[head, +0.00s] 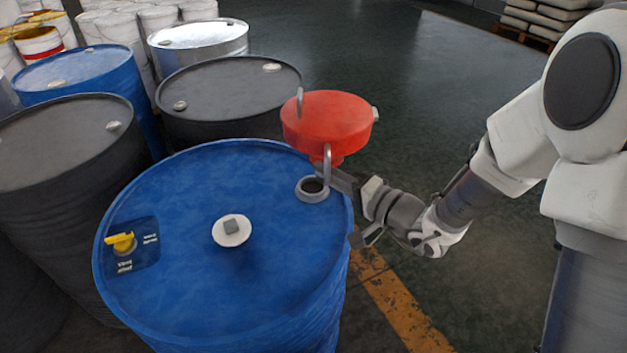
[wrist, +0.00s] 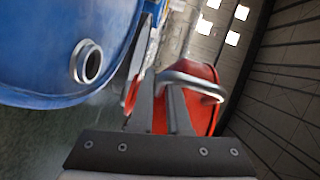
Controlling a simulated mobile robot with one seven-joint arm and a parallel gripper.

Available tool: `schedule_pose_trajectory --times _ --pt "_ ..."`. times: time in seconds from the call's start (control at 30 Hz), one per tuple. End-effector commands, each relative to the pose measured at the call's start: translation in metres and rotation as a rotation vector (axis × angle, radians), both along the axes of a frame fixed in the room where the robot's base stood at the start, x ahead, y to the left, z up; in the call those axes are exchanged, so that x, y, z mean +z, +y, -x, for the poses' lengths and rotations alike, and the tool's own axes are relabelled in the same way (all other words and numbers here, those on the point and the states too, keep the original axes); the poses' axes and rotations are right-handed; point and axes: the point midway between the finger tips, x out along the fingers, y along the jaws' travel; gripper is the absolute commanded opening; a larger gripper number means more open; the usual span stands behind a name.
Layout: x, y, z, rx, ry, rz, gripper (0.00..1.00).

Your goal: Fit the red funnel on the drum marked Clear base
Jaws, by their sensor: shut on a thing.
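The red funnel (head: 325,122) is wide and round, with grey loop handles on its rim. My gripper (head: 334,176) is shut on the near handle and holds the funnel above the right rear edge of a blue drum (head: 180,220). The drum's open bung hole (head: 312,189) has a pale collar and lies just below and in front of the funnel. The funnel's spout is mostly hidden. The wrist view shows the funnel (wrist: 205,112) beside my fingers and the open collar (wrist: 87,62) to the left, apart from it. I see no readable "Clear base" marking.
Dark drums (head: 228,95) and another blue drum (head: 78,68) crowd the left and back. The floor right of the drum is open.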

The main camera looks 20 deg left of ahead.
Motion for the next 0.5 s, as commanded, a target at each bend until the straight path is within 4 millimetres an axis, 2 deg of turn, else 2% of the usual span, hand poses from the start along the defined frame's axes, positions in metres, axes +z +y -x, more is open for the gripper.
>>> schedule_pose_trajectory --times 0.03,0.13,0.33,0.5 --pt "0.003 0.01 0.006 0.022 -0.006 -0.004 0.0" --pt "0.007 0.02 0.014 0.043 -0.005 -0.004 0.0" --pt "0.002 0.023 0.016 0.05 -0.003 -0.004 0.0" --pt "-0.012 0.023 0.016 0.05 -0.001 -0.004 0.0"
